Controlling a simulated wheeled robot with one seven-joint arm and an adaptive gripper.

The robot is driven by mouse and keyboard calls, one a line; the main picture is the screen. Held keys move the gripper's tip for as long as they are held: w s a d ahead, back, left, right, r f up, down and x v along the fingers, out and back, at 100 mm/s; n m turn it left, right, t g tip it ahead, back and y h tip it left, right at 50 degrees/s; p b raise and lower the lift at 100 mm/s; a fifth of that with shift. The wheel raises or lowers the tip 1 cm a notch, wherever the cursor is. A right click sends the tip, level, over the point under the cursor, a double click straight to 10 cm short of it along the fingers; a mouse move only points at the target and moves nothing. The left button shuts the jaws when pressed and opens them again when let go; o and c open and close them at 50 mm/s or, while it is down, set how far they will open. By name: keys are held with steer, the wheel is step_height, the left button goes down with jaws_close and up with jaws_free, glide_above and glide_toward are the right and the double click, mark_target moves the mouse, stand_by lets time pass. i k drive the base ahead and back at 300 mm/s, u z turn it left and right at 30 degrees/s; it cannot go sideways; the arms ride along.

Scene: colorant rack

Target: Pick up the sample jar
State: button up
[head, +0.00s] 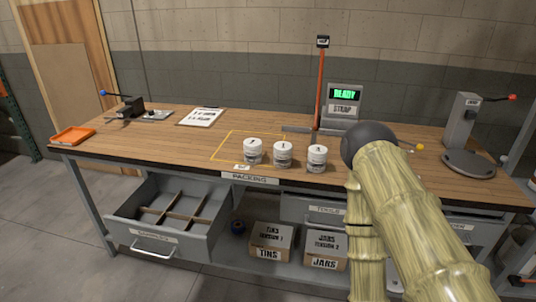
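Three small jars with white lids stand upright in a row near the front edge of the workbench: a left jar (252,152), a middle jar (283,155) and a right jar (317,159). Each lid has a dark mark too small to read, and I cannot tell which one is the sample jar. The left jar is inside a yellow outline (222,147) on the bench top; the right jar stands at or beyond its right side. My bent arm fills the lower right, to the right of the jars. My gripper is out of the picture.
The workbench (170,145) bears a clipboard (201,117), an orange tray (73,136), a strap machine (342,101) reading READY and a grey press (463,125). An open divided drawer (155,246) juts out at lower left. Boxes marked TINS (269,254) and JARS (325,263) sit below.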

mark_target(252, 147)
steer(key=z, duration=1.65)
steer(key=i, duration=1.45)
steer(key=u, duration=2.3)
